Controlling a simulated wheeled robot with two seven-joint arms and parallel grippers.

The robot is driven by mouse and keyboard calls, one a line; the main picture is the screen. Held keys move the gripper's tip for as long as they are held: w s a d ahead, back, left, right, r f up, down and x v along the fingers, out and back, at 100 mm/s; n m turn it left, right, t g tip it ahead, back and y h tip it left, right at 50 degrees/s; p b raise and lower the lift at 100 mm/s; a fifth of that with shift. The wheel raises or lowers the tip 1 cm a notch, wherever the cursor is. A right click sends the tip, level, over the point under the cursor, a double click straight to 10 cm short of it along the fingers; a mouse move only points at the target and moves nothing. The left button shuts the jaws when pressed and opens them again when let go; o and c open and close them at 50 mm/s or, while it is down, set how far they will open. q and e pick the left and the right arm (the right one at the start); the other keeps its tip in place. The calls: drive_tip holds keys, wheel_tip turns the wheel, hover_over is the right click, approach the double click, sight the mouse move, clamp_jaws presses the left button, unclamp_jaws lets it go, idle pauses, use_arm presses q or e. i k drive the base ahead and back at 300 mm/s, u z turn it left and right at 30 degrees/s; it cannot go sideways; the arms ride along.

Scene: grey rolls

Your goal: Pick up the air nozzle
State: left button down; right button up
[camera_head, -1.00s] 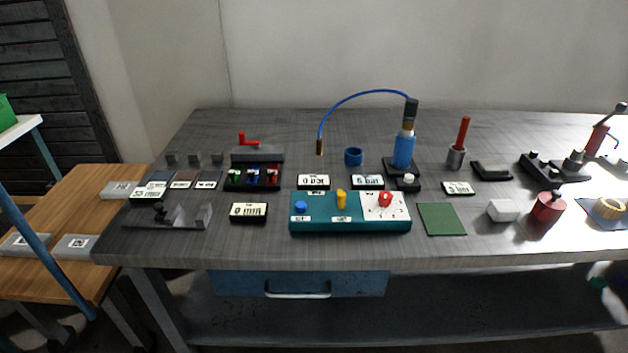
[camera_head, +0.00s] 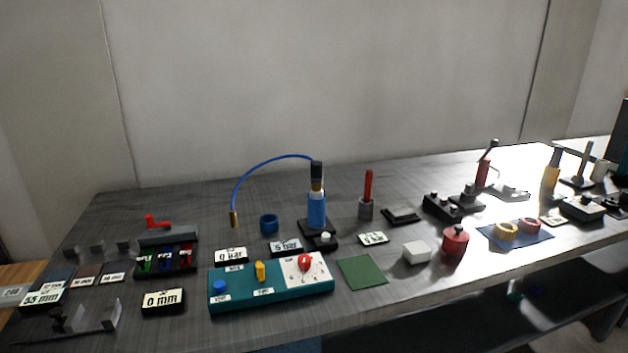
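The air nozzle (camera_head: 234,219) is the small brass-coloured tip at the end of a thin curved blue hose (camera_head: 262,163). It hangs at the left end of the hose, just behind the "0 bar" label. The hose arches to the top of a blue cylinder with a black and brass cap (camera_head: 316,205), which stands on a black base. Neither of my grippers is in view.
A teal panel (camera_head: 272,289) with blue, yellow and red knobs lies in front of the nozzle. A blue ring (camera_head: 269,222) sits to its right. A red-handled block (camera_head: 168,237) is to its left. A green mat (camera_head: 362,272) and a red canister (camera_head: 455,241) are further right.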

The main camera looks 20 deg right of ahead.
sight(316, 167)
drive_tip(key=u, duration=2.55)
drive_tip(key=k, duration=2.15)
drive_tip(key=z, duration=1.2)
